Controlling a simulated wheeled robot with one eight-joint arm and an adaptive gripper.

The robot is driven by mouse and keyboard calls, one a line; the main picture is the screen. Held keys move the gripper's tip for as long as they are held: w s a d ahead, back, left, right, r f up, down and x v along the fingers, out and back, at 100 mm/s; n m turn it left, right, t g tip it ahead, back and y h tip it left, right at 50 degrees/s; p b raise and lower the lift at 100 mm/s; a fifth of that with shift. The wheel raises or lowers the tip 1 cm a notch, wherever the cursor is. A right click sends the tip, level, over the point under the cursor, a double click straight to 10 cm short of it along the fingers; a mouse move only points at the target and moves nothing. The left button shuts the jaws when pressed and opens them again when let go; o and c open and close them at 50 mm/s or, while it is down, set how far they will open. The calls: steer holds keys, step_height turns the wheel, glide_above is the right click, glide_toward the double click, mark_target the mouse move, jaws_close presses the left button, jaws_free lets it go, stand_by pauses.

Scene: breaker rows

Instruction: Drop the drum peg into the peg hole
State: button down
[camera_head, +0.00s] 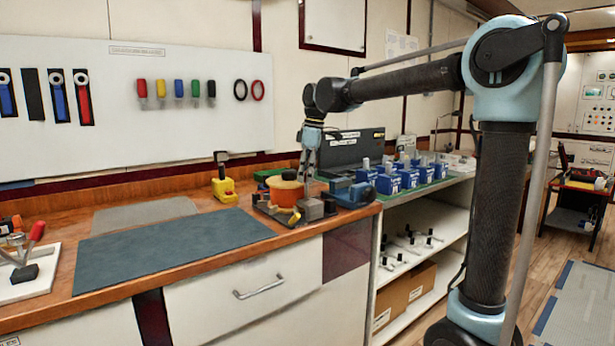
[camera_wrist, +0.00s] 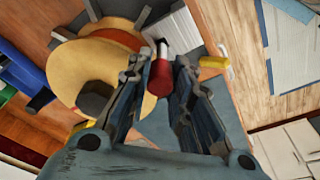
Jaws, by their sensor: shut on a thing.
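My gripper (camera_head: 309,172) points down over the right end of the wooden bench, just right of an orange and yellow drum (camera_head: 285,190). In the wrist view its two fingers (camera_wrist: 159,72) are shut on a small peg with a red body (camera_wrist: 160,78) and a pale metal end. I take this to be the drum peg; it is too small to make out in the head view. The drum's yellow face (camera_wrist: 85,70) fills the upper left of the wrist view, with a dark knob on it. I cannot make out the peg hole.
The drum sits on a dark base among small blocks. A blue tool (camera_head: 352,192) lies right of it, and several blue boxes (camera_head: 409,178) stand further right. A yellow device (camera_head: 224,188) stands left. The dark mat (camera_head: 170,250) is clear.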

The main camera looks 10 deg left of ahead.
steer(key=shift+f, duration=0.85)
steer(key=c, duration=1.4)
jaws_free()
steer(key=shift+o, duration=0.2)
step_height(320, 180, up, 12)
steer(key=d, duration=0.2)
steer(key=shift+w, duration=0.15)
steer(key=shift+f, duration=0.1)
